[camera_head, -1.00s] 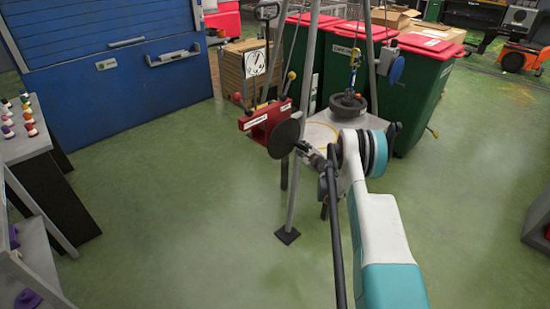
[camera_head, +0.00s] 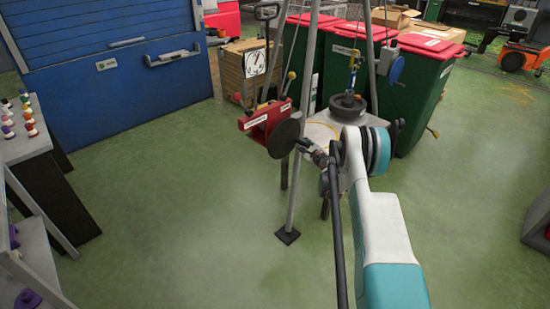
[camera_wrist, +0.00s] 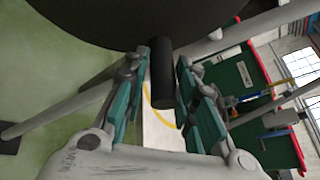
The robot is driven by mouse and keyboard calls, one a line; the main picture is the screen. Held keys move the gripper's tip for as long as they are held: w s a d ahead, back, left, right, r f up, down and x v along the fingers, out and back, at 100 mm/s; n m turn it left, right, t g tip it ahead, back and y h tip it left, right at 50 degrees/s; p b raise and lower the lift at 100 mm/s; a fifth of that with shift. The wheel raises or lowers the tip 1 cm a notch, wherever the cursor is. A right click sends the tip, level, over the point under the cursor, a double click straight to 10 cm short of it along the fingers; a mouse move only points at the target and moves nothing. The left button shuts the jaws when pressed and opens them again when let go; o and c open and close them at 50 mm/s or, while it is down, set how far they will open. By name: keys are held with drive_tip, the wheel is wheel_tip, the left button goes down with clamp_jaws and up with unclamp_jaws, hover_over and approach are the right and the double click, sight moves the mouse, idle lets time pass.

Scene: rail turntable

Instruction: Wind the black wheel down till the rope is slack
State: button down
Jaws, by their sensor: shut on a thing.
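The black wheel (camera_head: 284,139) is a dark disc on a red winch housing (camera_head: 267,120) fixed to a grey tripod leg. My gripper (camera_head: 308,147) is at the wheel's right edge. In the wrist view the wheel (camera_wrist: 150,20) fills the top, and its black handle (camera_wrist: 162,75) lies between the fingers of my gripper (camera_wrist: 178,95), which is shut on it. A dark round weight (camera_head: 348,107) hangs under the rope (camera_head: 353,70), with a blue and yellow fitting above it. It is at the grey table top; I cannot tell if it touches. Rope slackness is too small to judge.
Green bins with red lids (camera_head: 420,95) stand behind the tripod. The grey table (camera_head: 325,130) is under the weight.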

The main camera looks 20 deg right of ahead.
drive_tip(key=shift+d+r, duration=0.1)
drive_tip(key=shift+r, duration=0.2)
drive_tip(key=shift+w+d+r, duration=0.15)
drive_tip(key=shift+d+r, duration=0.1)
drive_tip(key=shift+r, duration=0.3)
drive_tip(key=shift+d+r, duration=0.1)
drive_tip(key=shift+r, duration=0.25)
drive_tip(key=shift+d+r+p, duration=0.15)
drive_tip(key=shift+r+p, duration=0.2)
drive_tip(key=shift+r, duration=0.35)
drive_tip(key=c, duration=1.2)
unclamp_jaws()
